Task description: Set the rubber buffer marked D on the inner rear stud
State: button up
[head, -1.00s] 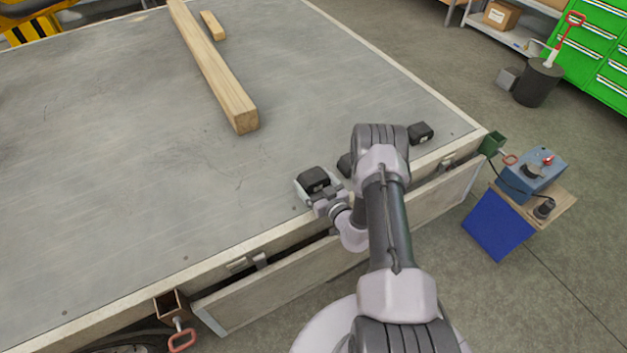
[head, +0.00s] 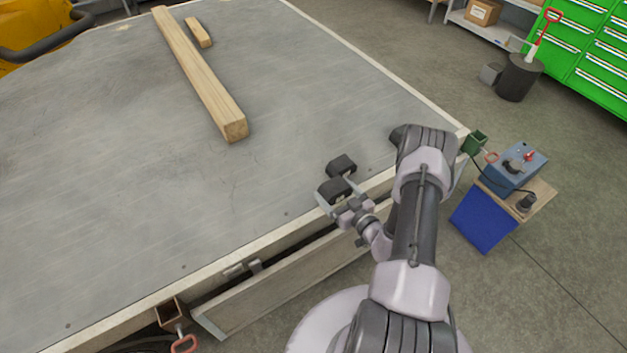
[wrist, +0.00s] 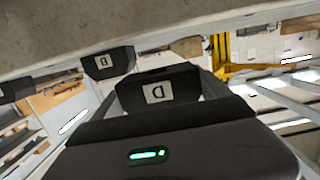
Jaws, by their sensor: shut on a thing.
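My gripper (head: 336,197) is shut on a black rubber buffer (head: 334,188), just above the deck near its front edge. In the wrist view the held buffer (wrist: 158,88) sits between the fingers and carries a white label, a D seen upside down. A second black buffer (head: 341,165) is just behind it on the deck; in the wrist view a buffer (wrist: 108,63) at the upper left also has a D label. A third buffer (head: 396,135) is partly hidden by my arm. I cannot make out a stud for certain; small dark dots (head: 184,266) show along the deck edge.
The trailer deck (head: 110,170) is mostly clear to the left. A long timber (head: 200,75) and a short one (head: 198,32) lie at the back. A brown socket (head: 170,308) and a green socket (head: 476,142) stand on the edge. A blue box (head: 515,165) is at right.

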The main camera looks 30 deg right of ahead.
aim_at(347, 194)
jog(key=s+d, duration=0.1)
jog(key=s, duration=0.2)
jog(key=s+d, duration=0.1)
jog(key=shift+s+d+r+p, duration=0.15)
jog(key=shift+d+r+p, duration=0.1)
jog(key=shift+d+p, duration=0.1)
jog(key=w+a+r+n+g+y, duration=0.1)
jog(key=a+r+n+y, duration=0.1)
jog(key=a+r, duration=0.8)
jog(key=w+a+r+n+g+y+b, duration=0.1)
jog(key=a+r+y, duration=0.4)
jog(key=a+r, duration=0.5)
jog(key=w+a+n, duration=0.1)
jog(key=a+n, duration=0.1)
jog(key=a, duration=0.3)
jog(key=shift+w+r, duration=0.15)
jog(key=shift+r, duration=0.2)
